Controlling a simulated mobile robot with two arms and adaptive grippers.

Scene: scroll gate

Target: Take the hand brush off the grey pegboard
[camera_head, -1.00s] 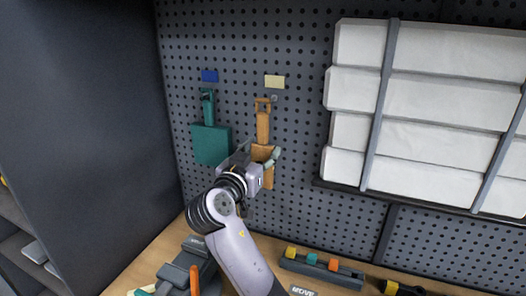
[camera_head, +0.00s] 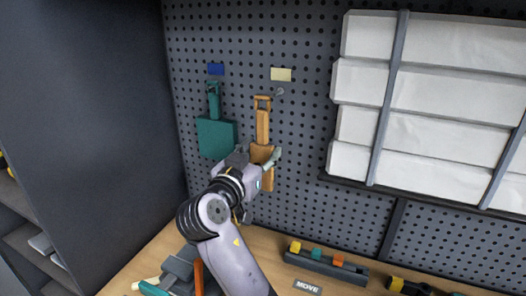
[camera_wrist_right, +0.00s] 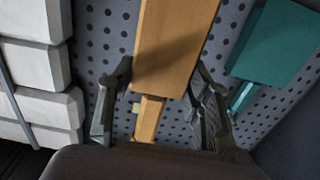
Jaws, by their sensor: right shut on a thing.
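The hand brush (camera_head: 263,125) is orange-brown, with a looped handle end at the top, and is upright in front of the grey pegboard (camera_head: 300,150). Its loop is left of and below a small peg (camera_head: 279,91), apart from it in the picture. My right gripper (camera_head: 264,157) is shut on the brush at its lower part. In the right wrist view the brush (camera_wrist_right: 172,45) lies between the two fingers (camera_wrist_right: 160,105). Its gap to the board cannot be told. My left gripper is not in view.
A teal dustpan (camera_head: 216,137) hangs just left of the brush. Blue (camera_head: 215,69) and yellow (camera_head: 281,74) labels are above. White stacked panels (camera_head: 375,100) stand at the right. The wooden bench (camera_head: 255,245) below holds a tool rack (camera_head: 325,266) and loose tools.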

